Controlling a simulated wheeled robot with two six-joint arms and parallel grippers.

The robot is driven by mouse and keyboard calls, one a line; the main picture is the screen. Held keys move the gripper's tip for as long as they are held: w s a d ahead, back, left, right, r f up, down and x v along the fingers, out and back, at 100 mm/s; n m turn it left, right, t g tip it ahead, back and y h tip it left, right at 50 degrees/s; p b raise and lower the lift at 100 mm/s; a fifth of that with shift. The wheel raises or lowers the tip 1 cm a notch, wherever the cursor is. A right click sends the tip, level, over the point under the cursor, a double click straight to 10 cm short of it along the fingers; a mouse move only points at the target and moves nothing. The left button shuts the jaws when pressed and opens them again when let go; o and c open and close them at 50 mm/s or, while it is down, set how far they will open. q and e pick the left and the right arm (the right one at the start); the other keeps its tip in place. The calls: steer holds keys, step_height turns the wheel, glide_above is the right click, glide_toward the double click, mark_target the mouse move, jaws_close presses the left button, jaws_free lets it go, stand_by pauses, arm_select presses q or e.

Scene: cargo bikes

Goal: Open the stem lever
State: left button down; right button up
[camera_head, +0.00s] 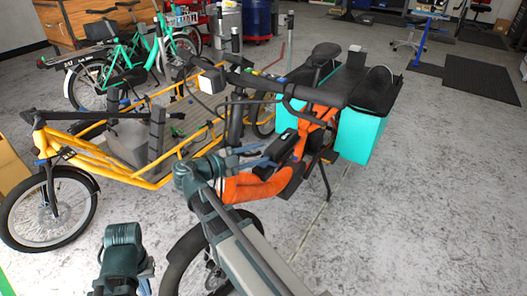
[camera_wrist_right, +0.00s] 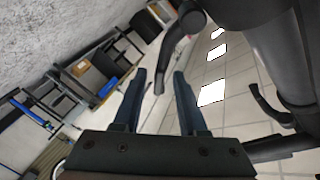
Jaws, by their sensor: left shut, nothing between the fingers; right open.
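The orange cargo bike (camera_head: 312,128) stands in the middle of the head view, with a dark handlebar and front column. My right gripper (camera_head: 262,156) is beside its front column, low and to the left of its orange frame. In the right wrist view its two blue fingers (camera_wrist_right: 160,76) are open and apart. A dark curved lever (camera_wrist_right: 178,38) hangs from a thick dark tube (camera_wrist_right: 290,60), its tip between the fingertips in the picture. I cannot tell its depth, or whether it is the stem lever. My left gripper (camera_head: 143,283) is low at the bottom left, shut and empty.
A yellow cargo bike (camera_head: 115,172) stands at left, close to the orange bike. Teal bags (camera_head: 362,134) hang on the orange bike's rear. Green bikes (camera_head: 92,78) and a blue barrel (camera_head: 257,18) are behind. The grey floor (camera_head: 430,200) at right is clear.

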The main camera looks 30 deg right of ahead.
steer(key=a+r+p, duration=0.1)
steer(key=a, duration=1)
steer(key=shift+w+a, duration=0.15)
steer(key=shift+w, duration=0.05)
steer(key=shift+r, duration=0.1)
steer(key=shift+c, duration=0.2)
